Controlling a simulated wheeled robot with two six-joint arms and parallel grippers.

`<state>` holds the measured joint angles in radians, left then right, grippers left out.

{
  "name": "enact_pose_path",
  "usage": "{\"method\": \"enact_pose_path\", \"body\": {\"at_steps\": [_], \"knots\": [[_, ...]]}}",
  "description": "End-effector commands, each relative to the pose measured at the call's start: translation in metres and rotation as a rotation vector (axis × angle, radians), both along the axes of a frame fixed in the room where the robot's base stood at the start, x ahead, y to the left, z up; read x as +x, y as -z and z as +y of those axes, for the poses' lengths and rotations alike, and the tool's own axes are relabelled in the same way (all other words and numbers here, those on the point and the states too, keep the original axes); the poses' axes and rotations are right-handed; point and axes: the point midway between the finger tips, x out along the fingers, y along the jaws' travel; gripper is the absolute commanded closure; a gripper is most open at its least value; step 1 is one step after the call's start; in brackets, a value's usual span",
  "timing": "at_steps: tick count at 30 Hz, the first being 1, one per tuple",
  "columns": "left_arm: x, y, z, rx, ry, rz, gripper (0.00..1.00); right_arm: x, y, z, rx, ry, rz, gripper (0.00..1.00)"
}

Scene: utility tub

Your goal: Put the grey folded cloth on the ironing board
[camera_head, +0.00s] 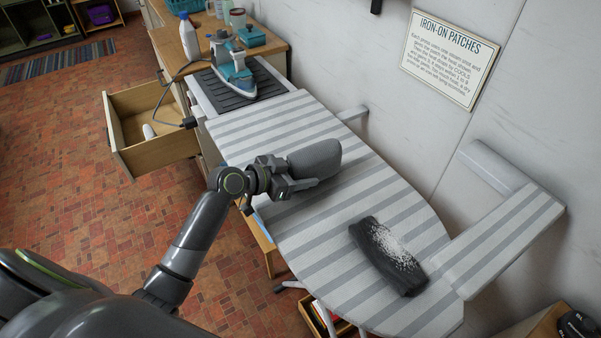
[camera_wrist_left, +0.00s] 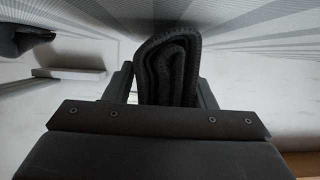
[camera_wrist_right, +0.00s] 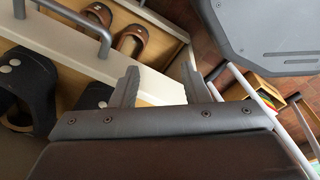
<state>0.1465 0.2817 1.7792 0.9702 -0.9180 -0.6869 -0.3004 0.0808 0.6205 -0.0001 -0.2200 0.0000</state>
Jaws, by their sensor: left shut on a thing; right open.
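The grey folded cloth (camera_head: 315,159) is in my left gripper (camera_head: 293,184), over the middle of the striped ironing board (camera_head: 270,130). In the left wrist view the cloth (camera_wrist_left: 170,72) shows its rolled folds end-on between the two fingers (camera_wrist_left: 165,95). I cannot tell whether its underside touches the board. A dark folded cloth (camera_head: 376,250) with white specks lies on the board nearer its rounded end. My right gripper (camera_wrist_right: 160,88) is open and empty in the right wrist view, away from the board top; it is not in the head view.
A teal and white iron (camera_head: 233,68) stands on a dark ribbed rest at the board's far end. A striped sleeve board (camera_head: 505,235) juts up at the right. A drawer (camera_head: 150,125) stands open at left. Sandals (camera_wrist_right: 130,40) sit in an open compartment near my right gripper.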

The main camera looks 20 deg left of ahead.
Motion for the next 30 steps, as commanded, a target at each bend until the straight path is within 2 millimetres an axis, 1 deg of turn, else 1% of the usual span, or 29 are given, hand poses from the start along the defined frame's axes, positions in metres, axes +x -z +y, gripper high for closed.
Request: {"method": "enact_pose_path", "body": {"at_steps": [4, 5, 9, 10, 18, 22, 26, 30], "knots": [[0.000, 0.004, 0.000, 0.000, 0.000, 0.000, 0.76, 0.000, 0.004, 0.000, 0.000, 0.000, 0.001, 0.58], [0.000, 0.003, 0.000, -0.001, 0.000, -0.001, 0.46, 0.000, 0.003, 0.000, 0.000, 0.000, 0.001, 0.58], [0.000, 0.003, 0.000, 0.000, 0.000, 0.000, 0.27, -0.001, 0.003, 0.000, 0.000, 0.000, 0.001, 0.58], [0.000, 0.003, 0.000, 0.000, 0.000, 0.000, 0.24, -0.001, 0.003, 0.000, 0.000, 0.000, 0.001, 0.58], [0.000, 0.003, 0.000, 0.000, 0.000, 0.000, 0.24, -0.001, 0.003, 0.000, 0.000, 0.000, 0.002, 0.58], [-0.005, 0.001, 0.005, 0.003, -0.001, -0.001, 0.24, -0.001, 0.004, 0.000, 0.000, 0.000, 0.002, 0.58], [-0.019, -0.005, 0.016, 0.004, 0.000, -0.002, 0.24, -0.001, 0.008, 0.000, 0.000, 0.000, 0.001, 0.58], [-0.038, -0.015, 0.031, 0.007, 0.000, 0.000, 0.24, -0.001, 0.012, 0.000, 0.000, 0.000, 0.001, 0.58]]}}
